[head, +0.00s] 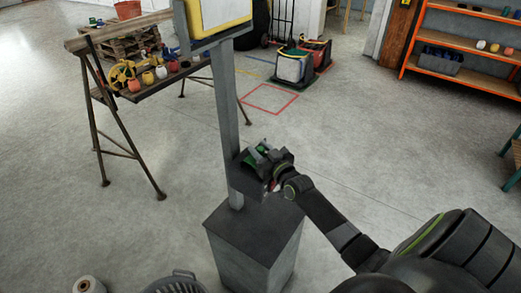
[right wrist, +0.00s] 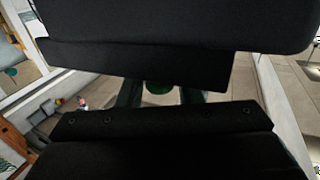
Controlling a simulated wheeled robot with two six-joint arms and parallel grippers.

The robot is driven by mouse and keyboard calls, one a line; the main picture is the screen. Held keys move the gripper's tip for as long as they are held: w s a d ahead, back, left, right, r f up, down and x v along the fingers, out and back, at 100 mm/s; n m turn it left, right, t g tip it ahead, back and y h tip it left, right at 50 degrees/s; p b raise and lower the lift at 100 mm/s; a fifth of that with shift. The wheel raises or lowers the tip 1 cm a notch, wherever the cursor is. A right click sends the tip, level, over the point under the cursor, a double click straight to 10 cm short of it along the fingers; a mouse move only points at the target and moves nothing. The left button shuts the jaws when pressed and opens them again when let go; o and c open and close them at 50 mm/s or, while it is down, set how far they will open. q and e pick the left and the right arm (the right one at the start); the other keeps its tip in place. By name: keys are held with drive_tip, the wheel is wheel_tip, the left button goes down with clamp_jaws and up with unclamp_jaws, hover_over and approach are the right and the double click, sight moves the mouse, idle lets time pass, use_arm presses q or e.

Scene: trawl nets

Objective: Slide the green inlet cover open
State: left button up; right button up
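The green inlet cover (head: 262,147) shows as a small green patch at a dark box (head: 251,171) fixed to the grey post. The rest of it is hidden behind my right gripper (head: 268,166), which is right up against the box. In the right wrist view my right gripper's two black jaws (right wrist: 160,95) stand apart, with a gap between them. A rounded dark green part (right wrist: 190,95) shows partly in that gap; I cannot tell whether the jaws touch it. My left gripper is not in view.
The grey post (head: 227,110) rises from a dark plinth (head: 250,235) and carries a yellow-framed panel (head: 220,15). A wooden trestle bench (head: 150,88) with several small coloured items stands left. An orange shelf (head: 470,75) is at the back right. Open floor lies between.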

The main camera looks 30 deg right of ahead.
clamp_jaws()
drive_tip(key=w+d+b, duration=0.2)
drive_tip(key=d+b, duration=0.4)
drive_tip(key=b, duration=0.1)
drive_tip(key=shift+w+d, duration=0.15)
drive_tip(key=shift+w, duration=0.15)
drive_tip(key=shift+r, duration=0.1)
drive_tip(key=shift+o, duration=0.4)
unclamp_jaws()
drive_tip(key=shift+o, duration=1.4)
drive_tip(key=shift+d, duration=0.2)
drive_tip(key=shift+a, duration=0.1)
